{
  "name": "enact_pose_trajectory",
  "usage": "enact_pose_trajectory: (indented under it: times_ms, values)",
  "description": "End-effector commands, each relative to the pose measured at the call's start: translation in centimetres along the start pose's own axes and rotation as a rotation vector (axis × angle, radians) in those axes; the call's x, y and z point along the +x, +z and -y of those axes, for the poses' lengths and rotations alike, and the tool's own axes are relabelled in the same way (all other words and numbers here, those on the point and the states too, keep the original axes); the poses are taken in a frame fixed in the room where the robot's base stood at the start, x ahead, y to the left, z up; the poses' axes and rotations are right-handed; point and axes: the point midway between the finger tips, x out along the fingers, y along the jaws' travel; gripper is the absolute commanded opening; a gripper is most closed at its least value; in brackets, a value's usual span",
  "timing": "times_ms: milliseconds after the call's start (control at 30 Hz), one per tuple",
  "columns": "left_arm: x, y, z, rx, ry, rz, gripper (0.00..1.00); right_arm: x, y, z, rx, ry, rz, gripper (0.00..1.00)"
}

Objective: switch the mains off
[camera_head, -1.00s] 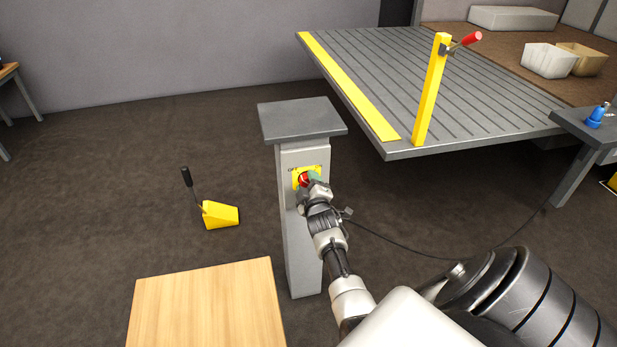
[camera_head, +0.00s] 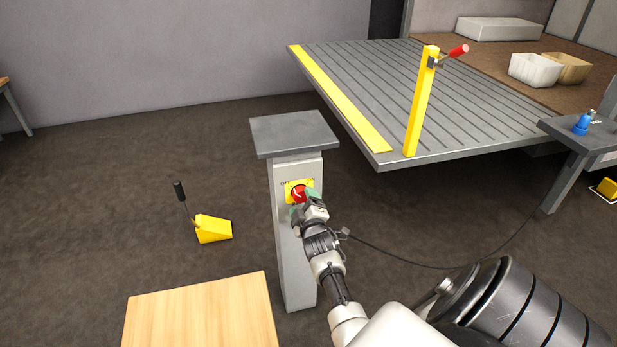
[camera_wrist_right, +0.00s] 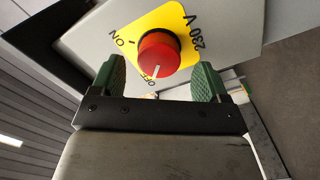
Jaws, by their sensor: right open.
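The mains switch is a red rotary knob (camera_head: 299,193) on a yellow plate (camera_head: 290,186) on the front of a grey pillar (camera_head: 289,255). In the right wrist view the knob (camera_wrist_right: 158,52) shows a white mark pointing to the word OFF; ON is printed to its left and 230 V to its right. My right gripper (camera_head: 305,203) is open just in front of the knob. In the wrist view its green fingers (camera_wrist_right: 158,80) stand apart on either side of the knob, seemingly clear of it. My left gripper is out of view.
A wooden top (camera_head: 200,315) is at the lower left. A yellow wedge (camera_head: 213,229) with a black handle is on the floor. A grey ribbed platform (camera_head: 370,75) with a yellow post (camera_head: 420,105) and red-handled lever stands behind. A cable (camera_head: 400,262) runs right from the pillar.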

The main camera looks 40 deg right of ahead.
Motion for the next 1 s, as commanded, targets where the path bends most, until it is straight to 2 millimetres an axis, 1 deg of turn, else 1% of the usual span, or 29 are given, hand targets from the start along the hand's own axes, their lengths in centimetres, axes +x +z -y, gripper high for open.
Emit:
enact_pose_trajectory:
  times_ms: [33,200,300,400,567,1000]
  values:
    - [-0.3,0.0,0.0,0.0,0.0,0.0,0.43,-1.2,0.0,0.0,-0.001,-0.002,0.001,0.76]
    - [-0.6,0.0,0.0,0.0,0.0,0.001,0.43,-4.7,0.0,0.0,-0.002,-0.002,0.0,0.76]
    - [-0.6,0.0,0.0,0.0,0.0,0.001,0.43,-6.3,0.0,0.1,-0.001,-0.002,0.0,0.76]
    - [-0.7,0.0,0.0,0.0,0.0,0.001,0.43,-7.3,0.0,0.0,-0.001,-0.001,0.0,0.76]
    - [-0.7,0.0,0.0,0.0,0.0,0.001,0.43,-8.0,0.0,0.0,-0.001,-0.001,0.0,0.76]
    - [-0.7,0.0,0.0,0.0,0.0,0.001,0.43,-8.0,0.0,0.0,-0.001,0.0,0.0,0.76]
